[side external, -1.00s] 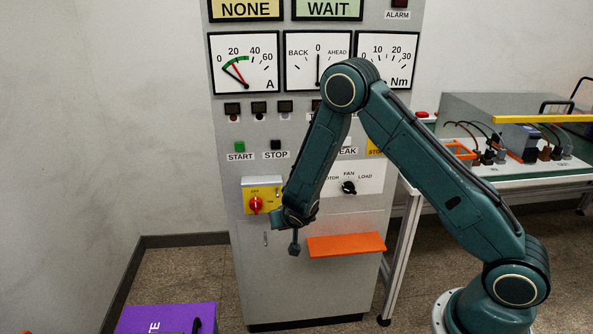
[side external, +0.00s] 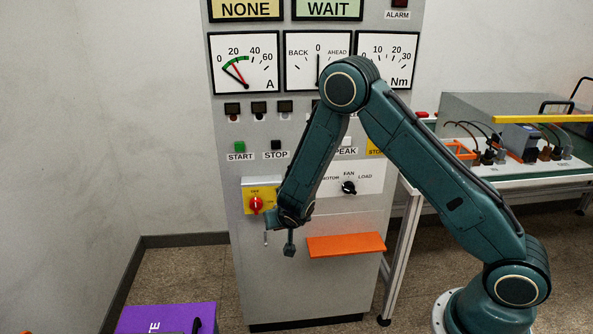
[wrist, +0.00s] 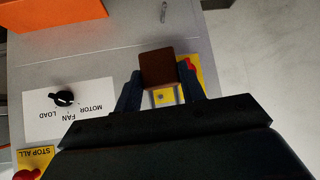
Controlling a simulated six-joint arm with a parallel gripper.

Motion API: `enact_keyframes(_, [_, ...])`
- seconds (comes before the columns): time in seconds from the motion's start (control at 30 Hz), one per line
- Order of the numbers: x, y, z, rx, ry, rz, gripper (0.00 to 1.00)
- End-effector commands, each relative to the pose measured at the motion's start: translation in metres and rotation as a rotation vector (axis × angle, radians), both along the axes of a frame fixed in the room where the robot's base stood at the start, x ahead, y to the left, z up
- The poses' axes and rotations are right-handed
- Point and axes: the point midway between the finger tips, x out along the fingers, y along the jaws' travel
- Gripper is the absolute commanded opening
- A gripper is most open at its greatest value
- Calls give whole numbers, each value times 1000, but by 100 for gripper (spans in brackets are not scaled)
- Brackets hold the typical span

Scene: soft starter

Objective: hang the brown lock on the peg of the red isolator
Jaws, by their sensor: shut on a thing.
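The brown lock (wrist: 158,68) is between the fingers of my gripper (wrist: 160,88), which is shut on it, in the wrist view. I cannot make out the lock in the side view. The red isolator (side external: 256,203) is a red knob on a yellow plate on the grey cabinet; its plate shows partly behind the lock and fingers in the wrist view (wrist: 190,66). In the side view my gripper (side external: 273,220) is at the isolator's lower right. A small metal peg (side external: 265,238) shows below the isolator; it also shows in the wrist view (wrist: 164,12), apart from the lock.
An orange shelf (side external: 346,245) juts from the cabinet to the right of my gripper. A black selector knob (side external: 349,188) is on a white panel above it. A purple box (side external: 165,318) stands at the lower left. The cabinet front below the peg is clear.

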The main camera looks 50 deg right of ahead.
Motion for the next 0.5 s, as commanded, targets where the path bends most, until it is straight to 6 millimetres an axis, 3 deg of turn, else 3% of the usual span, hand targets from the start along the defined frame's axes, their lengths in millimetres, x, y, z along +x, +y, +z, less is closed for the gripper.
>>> enact_keyframes(0.5, [15, -15, -2, 1, 0, -1, 23])
